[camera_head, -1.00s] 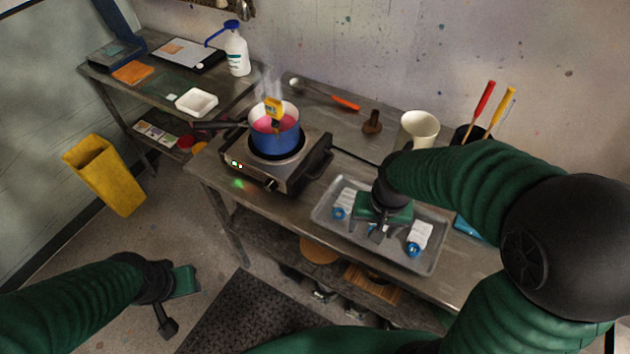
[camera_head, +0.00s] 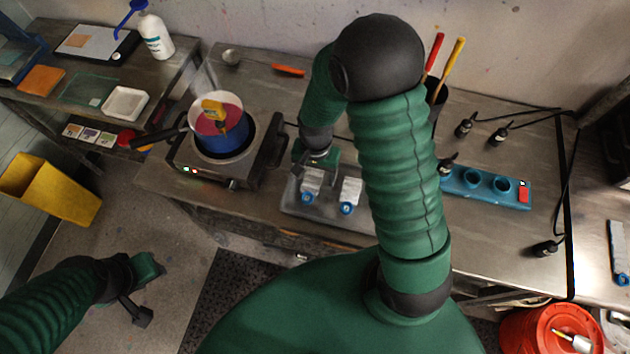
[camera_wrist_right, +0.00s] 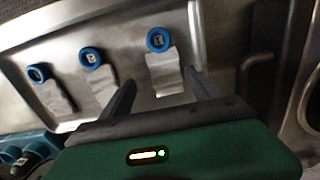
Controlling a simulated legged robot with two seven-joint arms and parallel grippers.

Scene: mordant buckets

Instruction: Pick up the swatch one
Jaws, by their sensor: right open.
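Several pale cloth swatches with round blue tags lie in a row on the metal tray (camera_head: 330,222); the wrist view shows three. The left swatch in the head view (camera_head: 311,182) appears to be the rightmost in the wrist view (camera_wrist_right: 164,72). My left gripper (camera_head: 142,290) hangs away from the table over the floor.
A blue pot (camera_head: 222,142) with pink liquid and a yellow device stands on a burner (camera_head: 188,160) left of the tray. A blue rack (camera_head: 455,186) with round holes sits to the right. An orange bucket (camera_head: 520,335) stands at lower right.

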